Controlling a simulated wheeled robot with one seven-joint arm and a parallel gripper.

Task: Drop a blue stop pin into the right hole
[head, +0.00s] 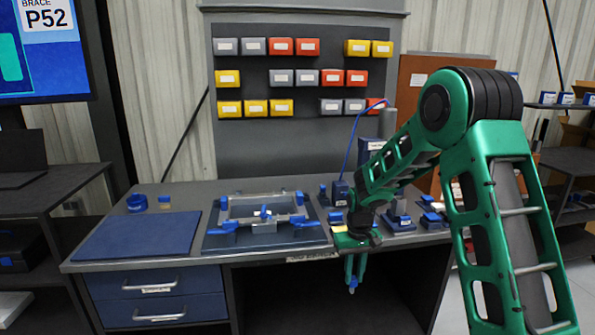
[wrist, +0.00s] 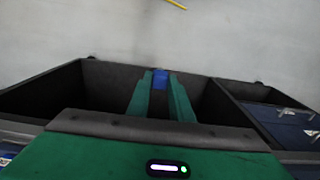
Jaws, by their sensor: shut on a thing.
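My gripper (head: 354,277) hangs in front of the bench's front edge, below the bench top, fingers pointing down. It is shut on a small blue pin (wrist: 160,79), which shows between the green fingertips (wrist: 160,95) in the wrist view. In the head view only a small blue tip of it shows at the fingertips. The fixture (head: 262,209), a grey frame with blue clamps on a dark plate, sits on the bench to the left of my gripper. The right hole cannot be made out in either view.
A blue mat (head: 138,234) lies bare at the bench's left. A blue ring-shaped cup (head: 137,203) stands behind it. Several blue-and-grey items stand at the bench's right, partly behind my arm. Blue drawers (head: 158,296) are under the left side; open space lies under the right.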

